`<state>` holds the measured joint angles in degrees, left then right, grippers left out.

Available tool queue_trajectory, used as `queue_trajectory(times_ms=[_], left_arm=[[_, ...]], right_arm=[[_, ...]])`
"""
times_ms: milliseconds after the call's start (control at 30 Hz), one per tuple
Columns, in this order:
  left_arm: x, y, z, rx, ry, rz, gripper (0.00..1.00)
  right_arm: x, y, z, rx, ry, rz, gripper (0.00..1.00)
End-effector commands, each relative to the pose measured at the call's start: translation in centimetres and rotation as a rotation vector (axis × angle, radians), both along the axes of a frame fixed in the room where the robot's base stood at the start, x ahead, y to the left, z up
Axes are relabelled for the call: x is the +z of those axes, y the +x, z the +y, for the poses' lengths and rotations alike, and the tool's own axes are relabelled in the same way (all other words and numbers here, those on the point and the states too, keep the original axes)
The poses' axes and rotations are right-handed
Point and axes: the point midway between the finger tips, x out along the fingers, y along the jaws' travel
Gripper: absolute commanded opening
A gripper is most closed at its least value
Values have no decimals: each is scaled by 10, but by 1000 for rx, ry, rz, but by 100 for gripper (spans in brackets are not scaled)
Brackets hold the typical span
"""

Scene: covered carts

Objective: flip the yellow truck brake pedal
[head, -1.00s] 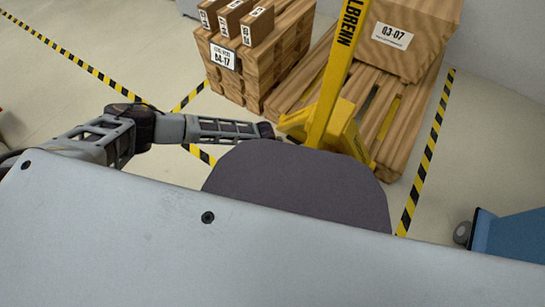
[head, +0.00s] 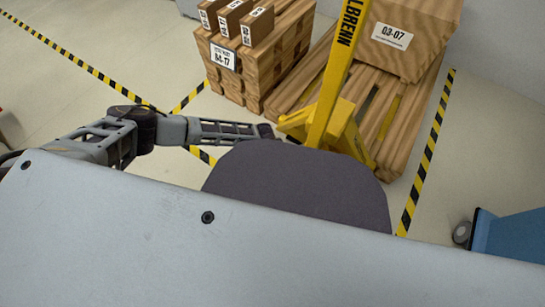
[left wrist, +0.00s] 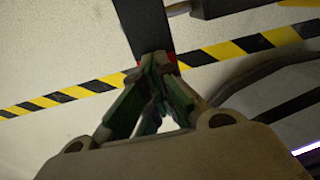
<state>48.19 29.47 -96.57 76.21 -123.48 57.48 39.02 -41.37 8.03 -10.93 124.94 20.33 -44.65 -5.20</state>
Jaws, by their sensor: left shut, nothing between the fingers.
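The yellow pallet truck (head: 345,60) stands ahead of me, its upright rising from a yellow base (head: 343,128). I cannot pick out its brake pedal in the head view; the lower part of the truck is hidden behind my own body. My left arm reaches in from the left, its end close to the truck's left side. In the left wrist view my left gripper (left wrist: 155,62) is shut, its fingertips meeting at the lower end of a dark bar (left wrist: 148,25). I cannot tell whether they touch it or whether it is the pedal. My right gripper is not in view.
Wooden pallets (head: 245,68) with small boxes stand left of the truck, and a large crate (head: 405,35) sits on a pallet behind it. Black-and-yellow floor tape (head: 425,150) borders the area. A blue cart (head: 510,235) is at the right edge.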

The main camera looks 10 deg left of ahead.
Motion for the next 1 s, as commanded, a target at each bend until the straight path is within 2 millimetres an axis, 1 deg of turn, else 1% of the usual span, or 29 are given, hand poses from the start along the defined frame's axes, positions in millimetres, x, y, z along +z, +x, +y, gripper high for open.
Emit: queue_trajectory(times_ms=[667, 867, 1000], left_arm=[[-6, 0, 0, 0, 1, -1, 0], [-3, 0, 0, 0, 0, -1, 0], [4, 1, 0, 0, 0, -1, 0]], right_arm=[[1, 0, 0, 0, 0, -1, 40], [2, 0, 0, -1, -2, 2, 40], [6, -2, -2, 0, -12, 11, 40]])
